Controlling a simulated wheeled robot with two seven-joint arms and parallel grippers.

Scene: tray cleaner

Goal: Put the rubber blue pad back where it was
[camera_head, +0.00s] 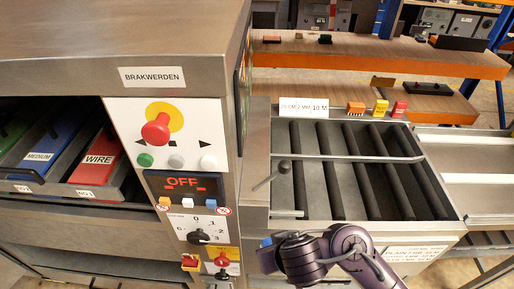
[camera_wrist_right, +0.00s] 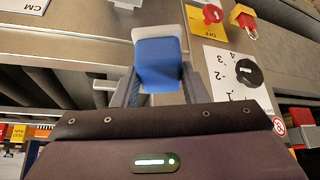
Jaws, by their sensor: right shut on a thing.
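The blue pad (camera_wrist_right: 158,66) is between the two fingers of my right gripper (camera_wrist_right: 158,84) in the right wrist view. A pale grey-white piece (camera_wrist_right: 160,33) shows just beyond the pad; I cannot tell whether it is part of it. In the head view my right gripper (camera_head: 267,257) is at the lower middle, beside the machine's control panel, and a small bit of blue (camera_head: 266,242) shows at its tip. My left gripper is in neither view.
The control panel (camera_head: 187,205) has a red button, an OFF display and a dial (camera_wrist_right: 249,72). A roller tray (camera_head: 313,205) lies behind my right arm. Drawers with coloured pads, blue MEDIUM (camera_head: 50,140) and red WIRE (camera_head: 97,159), are at the left. Small coloured blocks (camera_head: 381,108) stand behind the rollers.

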